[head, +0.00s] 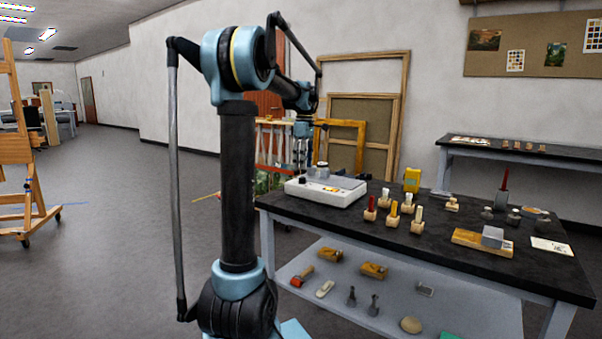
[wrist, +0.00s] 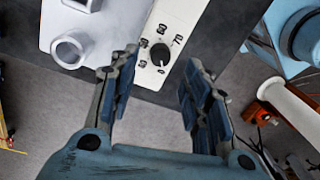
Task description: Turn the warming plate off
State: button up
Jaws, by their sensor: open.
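The knob's exact setting is too small to read. My gripper (head: 301,165) hangs over the plate's left end, pointing down. In the wrist view my gripper (wrist: 163,57) is open, with one blue-padded finger on each side of the knob's position and nothing held. Whether the fingers reach the knob's height cannot be told.
The workbench (head: 480,262) also holds several wood-based tools, a yellow device (head: 412,179) and a wooden block with a grey piece (head: 491,237). More tools lie on the lower shelf (head: 330,311). Wooden frames (head: 403,110) lean behind.

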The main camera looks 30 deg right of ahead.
jog(key=shift+d+r, duration=0.1)
jog(key=shift+r, duration=1.05)
jog(key=s+a+f+m+t, duration=0.15)
jog(key=s+a+f, duration=0.25)
jog(key=a, duration=1)
jog(key=s+a+f+m, duration=0.2)
jog(key=s+a+f, duration=0.15)
jog(key=a, duration=0.95)
jog(key=s+a+f+m, duration=0.1)
jog(key=s+a+f, duration=0.6)
jog(key=s+f, duration=0.1)
jog(key=s+a+f+m+t, duration=0.1)
jog(key=s+a+f+m, duration=0.1)
jog(key=s+a+f, duration=0.5)
notch_tip(320, 180, down, 4)
jog(key=shift+s+a+r+h, duration=0.15)
jog(key=shift+s+a+h, duration=0.2)
jog(key=shift+s, duration=0.2)
